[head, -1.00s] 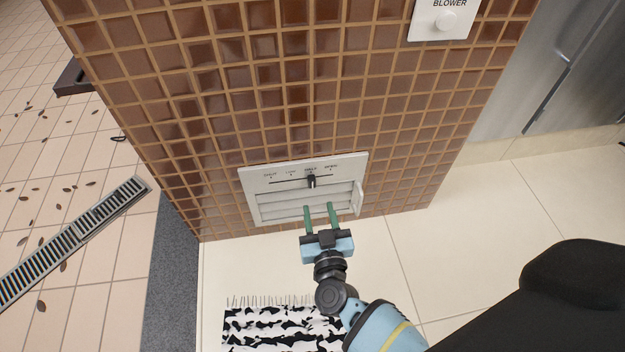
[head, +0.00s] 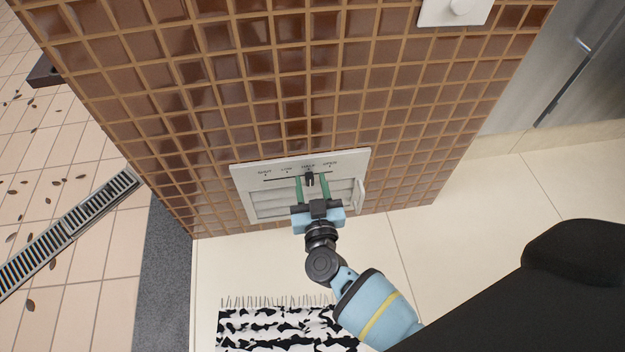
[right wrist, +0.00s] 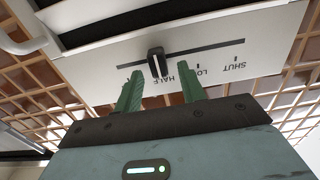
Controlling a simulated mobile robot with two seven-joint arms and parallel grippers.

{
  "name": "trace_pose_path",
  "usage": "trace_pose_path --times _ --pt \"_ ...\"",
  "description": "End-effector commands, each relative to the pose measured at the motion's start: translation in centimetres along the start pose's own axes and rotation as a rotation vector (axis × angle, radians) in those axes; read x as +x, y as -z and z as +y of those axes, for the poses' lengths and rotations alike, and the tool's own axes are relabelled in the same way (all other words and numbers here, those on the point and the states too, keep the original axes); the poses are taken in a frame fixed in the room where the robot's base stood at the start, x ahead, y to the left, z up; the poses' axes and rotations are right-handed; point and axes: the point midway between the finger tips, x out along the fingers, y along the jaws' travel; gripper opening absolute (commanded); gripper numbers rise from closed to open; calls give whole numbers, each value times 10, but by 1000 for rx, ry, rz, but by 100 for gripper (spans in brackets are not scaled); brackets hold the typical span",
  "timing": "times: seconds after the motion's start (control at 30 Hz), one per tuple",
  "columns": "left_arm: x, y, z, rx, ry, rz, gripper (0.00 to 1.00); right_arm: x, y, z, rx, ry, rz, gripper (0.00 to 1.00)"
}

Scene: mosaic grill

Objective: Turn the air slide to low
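The air slide is a white panel (head: 240,178) low on the tiled wall, with a slot marked SHUT, LOW, HALF and OPEN from left to right in the head view. Its small black knob (head: 309,179) stands at HALF. The knob also shows in the right wrist view (right wrist: 157,62), near the HALF mark. My right gripper (head: 311,184) is open, its two green fingers pointing at the panel, one on each side of the knob. In the right wrist view the fingertips (right wrist: 160,72) have the knob between them, with gaps on both sides. My left gripper is not in view.
Louvres lie below the slot, and a white handle (head: 360,196) sticks out at the panel's right side. A white blower plate (head: 440,10) is higher on the wall. A black-and-white fringed rug (head: 265,330) lies on the pale floor. A floor drain (head: 70,235) is at left.

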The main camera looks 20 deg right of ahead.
Motion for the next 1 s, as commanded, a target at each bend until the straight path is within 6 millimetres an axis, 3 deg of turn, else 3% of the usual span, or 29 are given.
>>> trace_pose_path --times 0.27,0.57,1.0 --pt "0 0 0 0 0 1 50 0 0 0 0 0 0 40" --pt "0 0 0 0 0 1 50 0 0 0 0 0 0 1" --pt "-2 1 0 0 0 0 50 0 0 -1 0 0 -2 0"
